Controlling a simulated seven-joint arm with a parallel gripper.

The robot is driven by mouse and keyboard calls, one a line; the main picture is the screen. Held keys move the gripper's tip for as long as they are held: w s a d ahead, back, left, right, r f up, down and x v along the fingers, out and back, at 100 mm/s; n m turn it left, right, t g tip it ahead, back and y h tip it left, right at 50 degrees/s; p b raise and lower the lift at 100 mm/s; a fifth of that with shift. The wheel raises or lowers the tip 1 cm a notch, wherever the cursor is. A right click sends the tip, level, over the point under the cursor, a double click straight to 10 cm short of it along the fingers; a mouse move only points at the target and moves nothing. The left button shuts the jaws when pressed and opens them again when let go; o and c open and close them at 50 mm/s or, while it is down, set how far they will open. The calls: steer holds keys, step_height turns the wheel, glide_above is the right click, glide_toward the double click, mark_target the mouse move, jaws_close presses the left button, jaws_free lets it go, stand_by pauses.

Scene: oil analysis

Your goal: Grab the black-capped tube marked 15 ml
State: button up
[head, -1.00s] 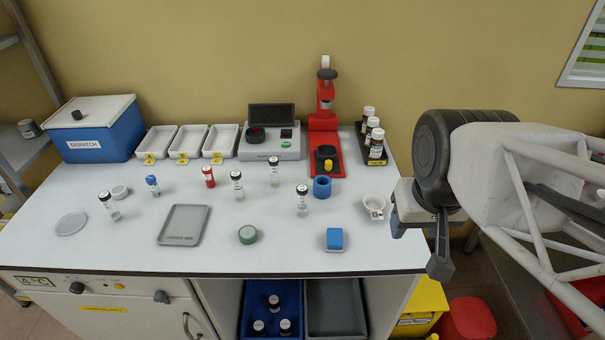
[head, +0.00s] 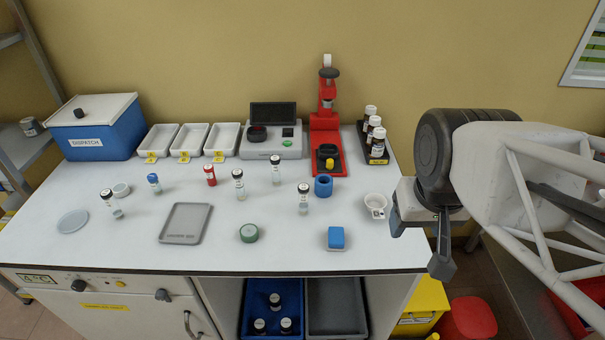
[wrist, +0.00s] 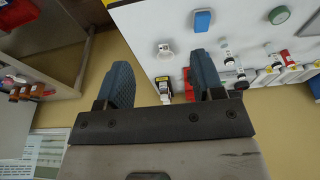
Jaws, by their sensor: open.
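Several clear tubes with black caps stand on the white bench in the head view: one at the left (head: 109,203), two near the middle (head: 239,184) (head: 275,170), and one further right (head: 303,198). More black-capped containers (head: 275,301) sit in the blue bin below. The volume markings are too small to read, so I cannot tell which tube is 15 ml. My gripper (head: 440,245) is at the bench's right end, apart from all the tubes. In the wrist view its two blue fingers (wrist: 163,78) are spread wide, with nothing held between them.
A red press (head: 327,130) and a rack of white-capped bottles (head: 376,150) stand behind. The front centre bench has free room.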

mark_target(305, 191)
steer(key=w+a+f+m+g+y, duration=0.2)
steer(key=w+a+f+m+y, duration=0.25)
steer(key=a+y, duration=0.2)
steer(key=w+a+f+m+g+y, duration=0.1)
steer(key=w+a+f+m+y, duration=0.35)
steer(key=a+m, duration=0.2)
steer(key=w+f+m+t+y, duration=0.1)
steer(key=w+f+m+t, duration=0.1)
steer(key=w+m+t, duration=0.1)
steer(key=w+f+m+t+y, duration=0.1)
steer(key=w+f+m+t, duration=0.2)
steer(key=w+m, duration=0.2)
steer(key=w+f+m+t+y, duration=0.2)
steer(key=w+f+m+t, duration=0.1)
steer(key=w+m, duration=0.1)
steer(key=shift+w+m+t, duration=0.4)
steer(key=shift+w, duration=0.35)
steer(key=shift+w+d+f+m+t, duration=0.25)
steer(key=shift+w+d+m+t, duration=0.1)
steer(key=shift+m+t, duration=0.15)
steer(key=shift+a, duration=0.15)
